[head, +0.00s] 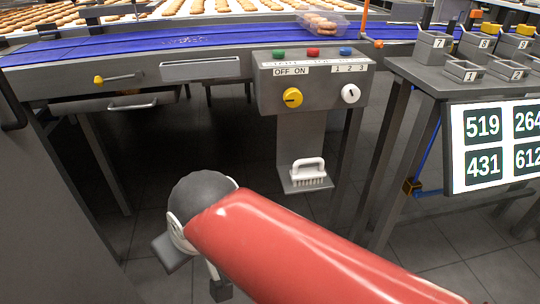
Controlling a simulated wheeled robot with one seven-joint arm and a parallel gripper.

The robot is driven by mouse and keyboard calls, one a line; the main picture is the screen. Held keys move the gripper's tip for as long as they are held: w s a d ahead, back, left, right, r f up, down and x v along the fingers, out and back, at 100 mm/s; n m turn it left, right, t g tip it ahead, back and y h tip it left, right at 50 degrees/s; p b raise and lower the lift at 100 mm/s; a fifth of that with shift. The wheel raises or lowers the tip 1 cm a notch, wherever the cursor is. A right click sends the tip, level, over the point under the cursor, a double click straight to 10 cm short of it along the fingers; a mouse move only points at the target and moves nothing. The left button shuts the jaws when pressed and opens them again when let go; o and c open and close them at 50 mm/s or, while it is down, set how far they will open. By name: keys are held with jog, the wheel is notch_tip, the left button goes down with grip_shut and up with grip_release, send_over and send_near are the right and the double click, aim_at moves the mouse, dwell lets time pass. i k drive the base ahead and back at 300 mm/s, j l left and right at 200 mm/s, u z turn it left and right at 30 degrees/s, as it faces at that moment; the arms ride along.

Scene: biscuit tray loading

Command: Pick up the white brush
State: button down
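The white brush (309,176) stands upright on a small grey shelf (291,188) under the control box. Its handle loop is on top and its bristles point down. My arm crosses the lower middle of the head view, with a red link and a dark grey rounded joint. My gripper (196,273) shows only in part at the lower left of the arm, below and to the left of the brush and apart from it.
The control box (265,92) with buttons and knobs hangs above the shelf. A blue conveyor (150,48) runs behind, with a clear tub of biscuits (322,24) on it. A grey stand with numbered bins (432,48) and a number display (495,145) are at right. Open floor lies below.

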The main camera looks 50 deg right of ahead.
aim_at(312, 174)
jog(key=z, duration=0.45)
jog(key=l+z, duration=0.1)
jog(key=z, duration=0.3)
jog(key=i+z, duration=0.1)
jog(key=z, duration=0.35)
jog(key=l+z, duration=0.1)
jog(key=z, duration=0.3)
jog(key=i+j, duration=0.05)
